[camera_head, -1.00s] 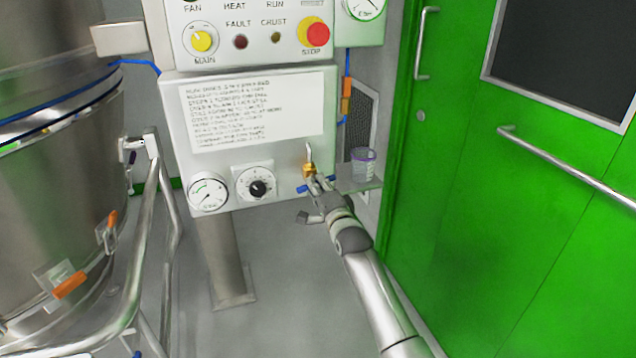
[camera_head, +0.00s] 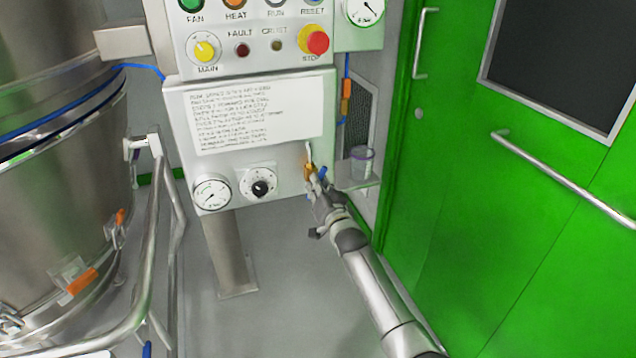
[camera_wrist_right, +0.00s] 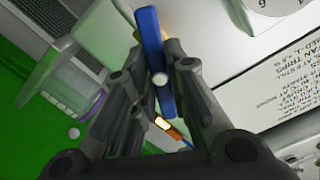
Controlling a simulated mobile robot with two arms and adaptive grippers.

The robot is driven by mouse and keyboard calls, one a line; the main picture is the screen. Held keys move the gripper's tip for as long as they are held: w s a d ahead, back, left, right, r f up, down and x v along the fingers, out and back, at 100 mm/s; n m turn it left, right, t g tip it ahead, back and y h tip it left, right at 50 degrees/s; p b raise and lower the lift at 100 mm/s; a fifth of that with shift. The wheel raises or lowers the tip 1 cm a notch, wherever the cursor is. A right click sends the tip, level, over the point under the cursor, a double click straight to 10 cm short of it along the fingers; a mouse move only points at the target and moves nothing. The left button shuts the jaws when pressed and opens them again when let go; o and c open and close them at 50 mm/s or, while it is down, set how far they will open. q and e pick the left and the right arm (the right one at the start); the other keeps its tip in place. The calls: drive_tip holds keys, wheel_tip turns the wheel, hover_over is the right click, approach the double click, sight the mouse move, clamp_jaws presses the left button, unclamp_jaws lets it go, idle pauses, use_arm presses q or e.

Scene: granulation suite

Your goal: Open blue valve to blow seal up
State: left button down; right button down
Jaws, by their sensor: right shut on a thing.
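The blue valve handle (camera_head: 323,173) is on a small brass valve (camera_head: 309,171) at the lower right of the white control panel. In the head view only a small part of the handle shows past my fingers. My right gripper (camera_head: 319,184) is at the valve. In the right wrist view the blue handle (camera_wrist_right: 152,45) is a long bar lying between the fingers of my right gripper (camera_wrist_right: 160,65), which is shut on it. A gauge (camera_head: 211,194) is at the panel's lower left; its reading is too small to tell. My left gripper is not in view.
A black-and-white dial (camera_head: 260,184) sits between gauge and valve. A clear cup (camera_head: 361,162) stands on a small shelf right of the valve. A green door (camera_head: 480,230) is at right. A steel vessel (camera_head: 60,190) and rail (camera_head: 150,250) are at left.

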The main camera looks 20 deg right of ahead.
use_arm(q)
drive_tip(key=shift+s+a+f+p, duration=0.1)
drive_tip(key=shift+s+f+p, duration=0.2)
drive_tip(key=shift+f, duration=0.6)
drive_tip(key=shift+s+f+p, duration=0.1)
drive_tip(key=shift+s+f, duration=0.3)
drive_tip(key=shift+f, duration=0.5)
use_arm(e)
drive_tip(key=shift+n, duration=2.5)
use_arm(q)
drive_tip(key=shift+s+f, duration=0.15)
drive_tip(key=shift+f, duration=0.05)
use_arm(e)
drive_tip(key=shift+f+n, duration=0.1)
drive_tip(key=shift+n, duration=0.2)
drive_tip(key=c, duration=1.4)
unclamp_jaws()
drive_tip(key=shift+o, duration=0.2)
drive_tip(key=s, duration=1.2)
drive_tip(key=shift+d, duration=0.2)
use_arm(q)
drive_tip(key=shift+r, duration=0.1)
